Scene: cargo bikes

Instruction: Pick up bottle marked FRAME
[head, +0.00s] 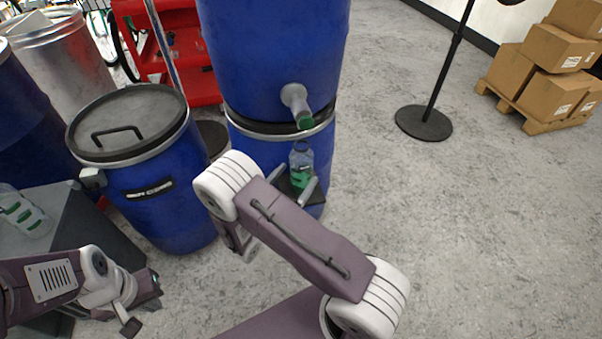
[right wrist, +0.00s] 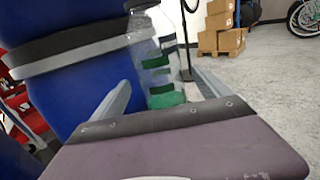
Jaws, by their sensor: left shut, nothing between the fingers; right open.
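A clear bottle with green labels (head: 301,158) stands upright below the tap of the stacked blue barrels. Its marking is too small to read in the head view. My right gripper (head: 295,182) is open, with its grey fingers on either side of the bottle's lower part. In the right wrist view, the bottle (right wrist: 160,62) shows between the open fingers (right wrist: 165,95); I cannot tell whether they touch it. My left gripper (head: 143,306) is shut and empty near that box.
The stacked blue barrels (head: 275,60) with a green-tipped tap (head: 303,121) stand just behind the upright bottle. A lidded blue barrel (head: 165,200) is left of my right arm. A black stand (head: 424,122) and boxes on a pallet (head: 552,75) are at the right. Floor between is clear.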

